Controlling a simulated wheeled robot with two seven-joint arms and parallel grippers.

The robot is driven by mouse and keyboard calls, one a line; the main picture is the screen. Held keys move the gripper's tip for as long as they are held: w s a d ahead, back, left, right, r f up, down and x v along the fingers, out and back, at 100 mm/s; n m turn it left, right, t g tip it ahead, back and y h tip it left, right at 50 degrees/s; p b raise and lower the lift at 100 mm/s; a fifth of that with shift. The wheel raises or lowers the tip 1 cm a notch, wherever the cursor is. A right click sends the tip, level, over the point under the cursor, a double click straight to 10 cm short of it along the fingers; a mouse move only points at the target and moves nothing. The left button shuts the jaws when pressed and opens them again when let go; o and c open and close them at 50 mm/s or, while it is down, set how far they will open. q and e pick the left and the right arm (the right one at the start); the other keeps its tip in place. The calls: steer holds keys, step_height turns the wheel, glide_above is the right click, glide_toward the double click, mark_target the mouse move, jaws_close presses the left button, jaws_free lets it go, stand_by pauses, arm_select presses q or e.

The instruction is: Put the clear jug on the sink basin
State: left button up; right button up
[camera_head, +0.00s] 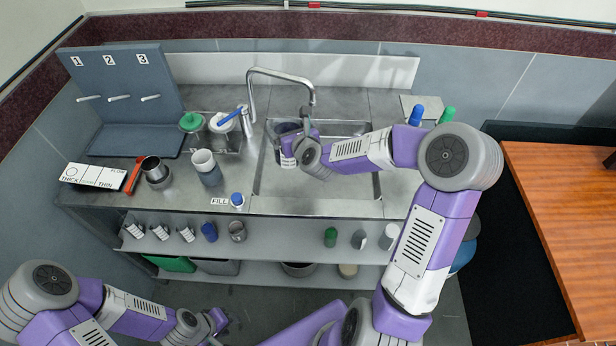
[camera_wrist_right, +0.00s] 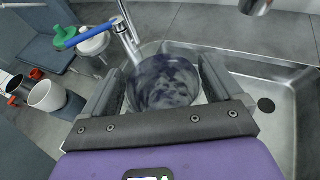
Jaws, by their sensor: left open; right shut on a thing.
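The clear jug (camera_wrist_right: 165,85) is between the two fingers of my right gripper (camera_wrist_right: 168,92), seen from above as a round see-through vessel with a mottled dark blue-purple look inside. My right gripper, also in the head view (camera_head: 297,143), is shut on it over the left part of the sink basin (camera_head: 345,185). My left gripper (camera_head: 216,324) is low at the left, open and empty, away from the counter.
A curved tap (camera_head: 283,75) stands behind the basin, close to my right gripper. Left of it are a green-lidded jar (camera_head: 191,122), a white-rimmed cup (camera_head: 206,167) and a metal mug (camera_head: 155,170). Blue (camera_head: 416,115) and green (camera_head: 447,114) bottles stand at right. The basin's right side is clear.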

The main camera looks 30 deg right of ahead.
steer(key=d+f+h, duration=0.1)
steer(key=d, duration=0.7)
step_height(320, 180, down, 10)
steer(key=b, duration=0.2)
steer(key=shift+w+r+m+b, duration=0.15)
steer(key=shift+m+b, duration=0.15)
steer(key=shift+b, duration=0.05)
steer(key=shift+a, duration=0.1)
steer(key=o, duration=1)
steer(key=shift+f, duration=0.2)
steer(key=shift+o, duration=0.3)
